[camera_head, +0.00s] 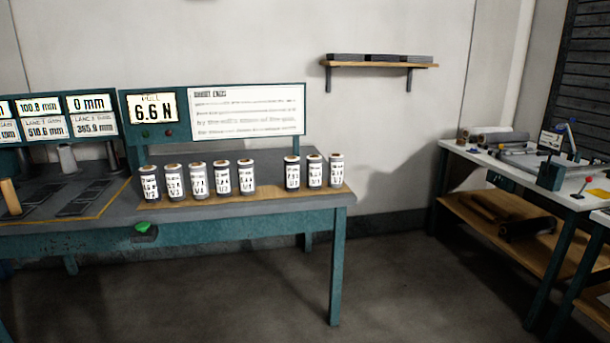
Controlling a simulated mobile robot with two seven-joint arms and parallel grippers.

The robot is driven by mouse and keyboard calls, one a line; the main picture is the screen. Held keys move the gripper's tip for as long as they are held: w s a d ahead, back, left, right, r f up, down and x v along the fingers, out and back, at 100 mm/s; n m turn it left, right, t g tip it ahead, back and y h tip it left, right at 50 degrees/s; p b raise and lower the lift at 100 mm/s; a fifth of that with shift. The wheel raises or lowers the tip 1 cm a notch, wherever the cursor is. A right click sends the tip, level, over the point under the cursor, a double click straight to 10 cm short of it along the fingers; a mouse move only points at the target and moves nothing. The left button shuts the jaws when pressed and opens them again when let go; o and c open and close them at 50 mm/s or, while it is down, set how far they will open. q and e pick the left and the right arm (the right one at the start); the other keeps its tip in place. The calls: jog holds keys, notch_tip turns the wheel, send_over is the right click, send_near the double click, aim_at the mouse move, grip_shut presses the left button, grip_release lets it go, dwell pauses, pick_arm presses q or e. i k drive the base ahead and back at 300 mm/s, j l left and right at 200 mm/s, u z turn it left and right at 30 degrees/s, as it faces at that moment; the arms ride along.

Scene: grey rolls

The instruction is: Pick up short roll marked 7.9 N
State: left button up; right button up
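Several short grey rolls stand upright in a row on the wooden front strip of a teal-framed bench (215,228). Each has a brown core on top and a white label with dark print. A left group runs from the leftmost roll (148,184) to the fifth roll (246,178). After a gap, three more rolls stand at the right: one (292,174), a middle one (315,172) and the rightmost (336,172). The label print is too small to read, so I cannot tell which roll is marked 7.9 N. Neither of my grippers is in view.
A display (152,109) behind the rolls reads 6.6 N, beside a printed board (247,112). A green button (145,229) sits on the bench front. A wall shelf (380,65) is above right. A white-topped table (490,159) with tools stands right. Floor between is clear.

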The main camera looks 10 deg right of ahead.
aim_at(292, 163)
jog(key=i+l+u, duration=0.3)
jog(key=i+l, duration=0.25)
jog(key=i+l+u, duration=0.35)
jog(key=i+l, duration=0.35)
